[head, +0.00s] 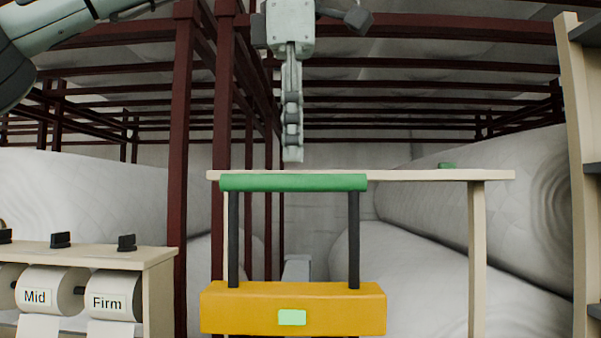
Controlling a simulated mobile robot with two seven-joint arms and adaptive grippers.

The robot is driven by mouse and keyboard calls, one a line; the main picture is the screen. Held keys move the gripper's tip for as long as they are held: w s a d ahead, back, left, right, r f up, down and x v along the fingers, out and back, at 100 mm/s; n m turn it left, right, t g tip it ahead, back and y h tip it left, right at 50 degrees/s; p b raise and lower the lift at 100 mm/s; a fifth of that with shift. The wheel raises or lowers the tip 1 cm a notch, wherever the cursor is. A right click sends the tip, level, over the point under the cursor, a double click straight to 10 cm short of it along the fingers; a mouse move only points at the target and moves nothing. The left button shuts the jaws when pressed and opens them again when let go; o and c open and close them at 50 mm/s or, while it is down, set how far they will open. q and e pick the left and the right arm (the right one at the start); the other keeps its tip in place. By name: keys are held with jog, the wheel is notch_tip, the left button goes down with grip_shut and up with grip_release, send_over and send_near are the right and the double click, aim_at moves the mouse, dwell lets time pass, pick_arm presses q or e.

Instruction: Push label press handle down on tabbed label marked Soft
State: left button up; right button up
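The label press shows in the head view as a green handle bar (293,183) on two dark posts above an orange body (245,308). A small pale green patch (292,317) is on the body's front; no writing on it is readable. The handle is up, at the height of the tabletop (430,175). No label marked Soft is readable.
A wooden rack (160,290) at the left holds rolls marked Mid (45,292) and Firm (112,296), with black knobs on top. Dark red frames (181,150) and large white wadding rolls (480,200) stand behind. A shelf (575,150) edges the right.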

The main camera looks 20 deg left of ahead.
pick_arm(q)
notch_tip(320, 180, up, 6)
dwell(0.6)
dwell(0.4)
